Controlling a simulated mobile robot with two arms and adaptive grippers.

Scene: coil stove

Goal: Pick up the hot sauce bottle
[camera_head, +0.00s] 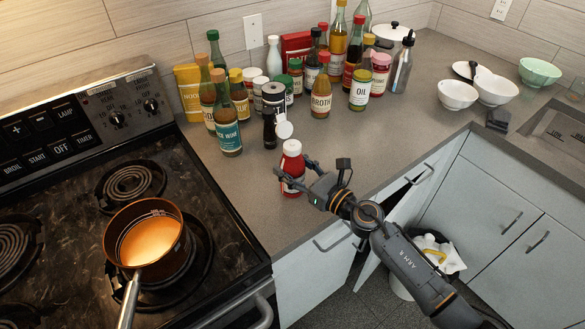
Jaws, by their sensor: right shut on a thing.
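A red bottle with a white cap (292,160) stands upright at the front of the grey counter, apart from the group of bottles behind it. It looks like the hot sauce bottle, but I cannot read its label. My right gripper (294,177) comes from the right and is shut on this bottle, its fingers around the body. Whether the base touches the counter is hard to tell. My left gripper is not in view.
Several bottles and jars, including a dark bottle (270,128) and a broth bottle (321,93), crowd the back. The stove with a pot (146,232) is left. White bowls (457,95) stand right. The counter (400,130) near the bottle is clear.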

